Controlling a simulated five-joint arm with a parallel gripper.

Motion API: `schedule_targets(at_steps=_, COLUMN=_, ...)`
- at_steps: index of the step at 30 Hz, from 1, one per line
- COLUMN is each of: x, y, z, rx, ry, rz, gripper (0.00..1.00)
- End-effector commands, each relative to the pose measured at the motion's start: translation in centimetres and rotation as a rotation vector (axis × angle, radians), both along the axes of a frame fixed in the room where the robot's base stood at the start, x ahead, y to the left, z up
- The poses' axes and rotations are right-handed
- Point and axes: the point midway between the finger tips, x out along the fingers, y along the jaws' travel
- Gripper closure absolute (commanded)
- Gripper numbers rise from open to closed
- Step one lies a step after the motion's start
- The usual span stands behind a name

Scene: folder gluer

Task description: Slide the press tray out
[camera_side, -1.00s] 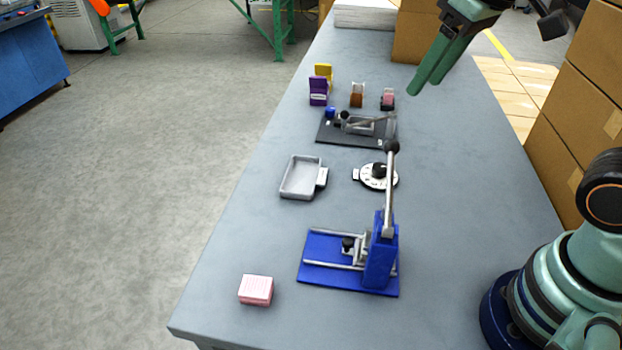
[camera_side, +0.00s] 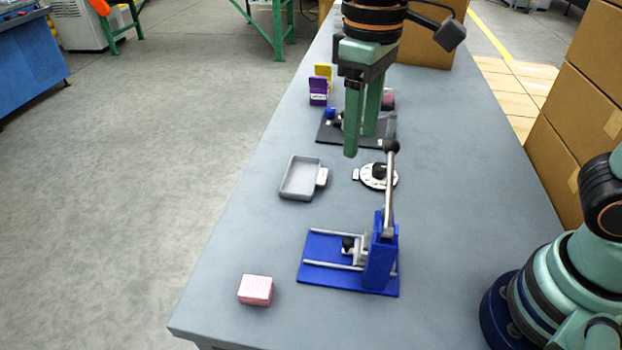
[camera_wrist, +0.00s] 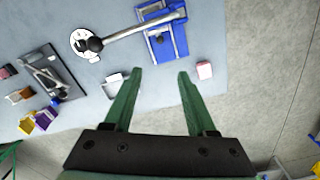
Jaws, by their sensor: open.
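A blue press (camera_side: 378,262) stands on a flat blue base with two metal rails, a small carriage with a black knob (camera_side: 347,243) on the rails, and a tall upright lever (camera_side: 390,190) with a black ball end. The press also shows at the top of the wrist view (camera_wrist: 163,38). I cannot tell which part is its tray. A separate shallow grey tray (camera_side: 300,178) with a side tab lies behind the press; in the wrist view it is partly hidden by a finger. My gripper (camera_side: 360,145) is open, empty and pointing down above the table, behind the press.
A white dial (camera_side: 379,176) with a black knob sits near the lever. A black-based fixture (camera_side: 328,133) is partly hidden behind my fingers. Purple and yellow blocks (camera_side: 318,92) stand at the back. A pink block (camera_side: 255,290) lies at front left. The table around the press is mostly clear.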

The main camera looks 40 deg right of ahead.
Motion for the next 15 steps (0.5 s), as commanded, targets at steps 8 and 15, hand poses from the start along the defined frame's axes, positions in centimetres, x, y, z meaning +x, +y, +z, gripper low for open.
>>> schedule_targets(at_steps=8, x=-0.1, y=-0.1, z=-7.1, rx=-0.004, ry=0.006, rz=-0.001, gripper=0.43)
schedule_targets(at_steps=15, x=-0.1, y=-0.1, z=-10.8, rx=-0.001, ry=0.003, rz=-0.001, gripper=0.43)
